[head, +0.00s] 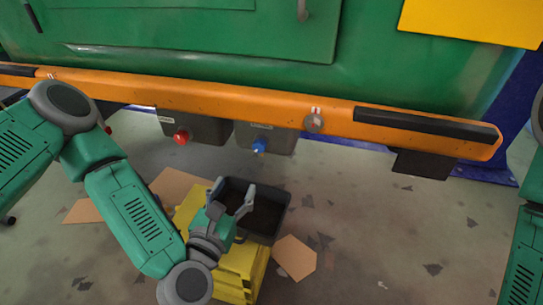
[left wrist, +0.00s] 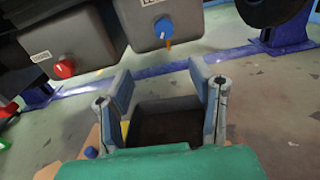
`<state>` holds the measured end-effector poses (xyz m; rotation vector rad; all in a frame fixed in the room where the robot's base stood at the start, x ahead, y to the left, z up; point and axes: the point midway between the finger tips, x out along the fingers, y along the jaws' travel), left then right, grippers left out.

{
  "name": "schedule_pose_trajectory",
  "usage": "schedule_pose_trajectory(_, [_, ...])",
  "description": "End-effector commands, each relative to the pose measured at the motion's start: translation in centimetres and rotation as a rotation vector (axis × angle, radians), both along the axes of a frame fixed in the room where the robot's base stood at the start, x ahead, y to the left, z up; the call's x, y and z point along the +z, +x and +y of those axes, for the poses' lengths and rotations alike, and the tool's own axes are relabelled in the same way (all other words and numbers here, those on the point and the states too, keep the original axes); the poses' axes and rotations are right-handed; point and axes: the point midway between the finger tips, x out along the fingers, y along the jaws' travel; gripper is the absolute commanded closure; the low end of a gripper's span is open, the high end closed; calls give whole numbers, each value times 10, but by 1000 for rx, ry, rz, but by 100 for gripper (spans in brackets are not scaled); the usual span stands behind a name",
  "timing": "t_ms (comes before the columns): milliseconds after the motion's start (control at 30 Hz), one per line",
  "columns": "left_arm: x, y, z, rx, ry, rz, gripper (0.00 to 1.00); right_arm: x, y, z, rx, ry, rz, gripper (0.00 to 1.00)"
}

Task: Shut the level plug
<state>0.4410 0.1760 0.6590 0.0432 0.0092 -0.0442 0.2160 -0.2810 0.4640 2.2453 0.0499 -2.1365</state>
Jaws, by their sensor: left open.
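Two grey boxes hang under the orange beam. One box carries a blue round plug (head: 259,146), which also shows in the left wrist view (left wrist: 163,28); a small orange-brown streak shows just below it. The other box, to its left, carries a red round plug (head: 181,137), also in the left wrist view (left wrist: 64,68). The box labels are too small to read, so I cannot tell which is the level plug. My left gripper (head: 234,188) is open and empty, below and apart from the blue plug. My right gripper is out of view.
A black open bin (head: 284,211) with dark contents stands on a yellow support (head: 240,268) under the boxes, close to my left gripper. The orange beam (head: 270,107) runs overhead. Cardboard pieces (head: 295,257) lie on the floor; the floor to the right is mostly clear.

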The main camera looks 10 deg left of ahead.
Motion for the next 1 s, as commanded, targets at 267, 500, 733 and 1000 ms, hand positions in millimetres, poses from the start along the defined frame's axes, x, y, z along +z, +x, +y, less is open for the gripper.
schedule_pose_trajectory(267, [4,31,-4,14,-24,-17,50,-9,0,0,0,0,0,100])
schedule_pose_trajectory(500, [3,83,-6,13,-21,-16,50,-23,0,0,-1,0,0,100])
schedule_pose_trajectory(733, [2,122,-8,11,-20,-12,50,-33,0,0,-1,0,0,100])
schedule_pose_trajectory(1000, [3,138,-9,10,-20,-9,50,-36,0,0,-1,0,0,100])
